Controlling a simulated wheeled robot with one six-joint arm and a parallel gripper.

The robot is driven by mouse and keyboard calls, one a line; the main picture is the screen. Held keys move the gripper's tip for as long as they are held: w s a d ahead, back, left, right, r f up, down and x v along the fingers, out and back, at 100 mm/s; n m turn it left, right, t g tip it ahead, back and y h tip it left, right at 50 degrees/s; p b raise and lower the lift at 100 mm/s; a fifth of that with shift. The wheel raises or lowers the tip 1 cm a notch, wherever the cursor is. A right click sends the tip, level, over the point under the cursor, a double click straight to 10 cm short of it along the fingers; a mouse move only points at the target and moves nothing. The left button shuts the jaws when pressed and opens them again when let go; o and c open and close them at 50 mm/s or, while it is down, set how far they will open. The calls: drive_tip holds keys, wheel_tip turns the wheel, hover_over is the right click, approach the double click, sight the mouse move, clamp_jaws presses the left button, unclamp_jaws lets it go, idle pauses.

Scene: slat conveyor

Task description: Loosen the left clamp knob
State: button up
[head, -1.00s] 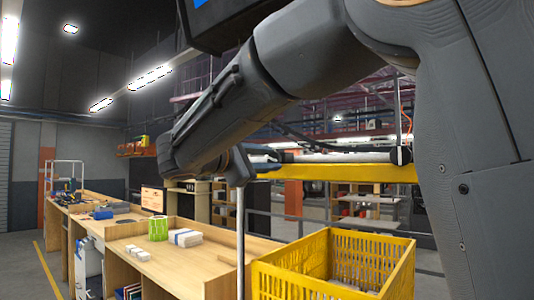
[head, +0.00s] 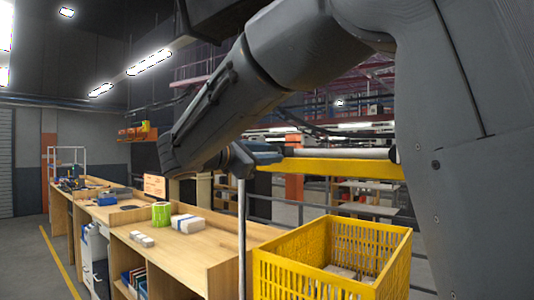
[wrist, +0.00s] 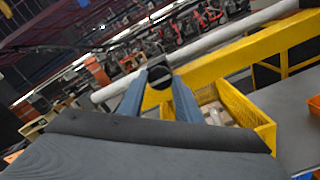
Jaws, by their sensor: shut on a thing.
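The left clamp knob (wrist: 159,75) is a dark, round-looking piece at the yellow beam in the wrist view. My gripper (wrist: 158,84) has its two blue fingers on either side of it, shut on it. In the head view my gripper (head: 258,152) is at the left end of the yellow beam (head: 335,167); the knob is hidden there. The beam runs to the right beside a pale bar (head: 335,153). A dark end piece (head: 393,153) shows at the beam's right end, partly behind my arm.
A yellow slatted crate (head: 335,245) stands below the beam. A thin upright post (head: 241,235) is below my gripper. A wooden bench (head: 185,255) on the left carries a green item (head: 161,213) and white boxes (head: 187,223). Floor at far left is clear.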

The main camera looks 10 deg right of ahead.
drive_tip(key=shift+f, duration=0.1)
drive_tip(key=o, duration=1)
drive_tip(key=shift+o, duration=0.2)
drive_tip(key=b+v, duration=0.3)
drive_tip(key=v, duration=0.5)
drive_tip(key=shift+d, duration=0.1)
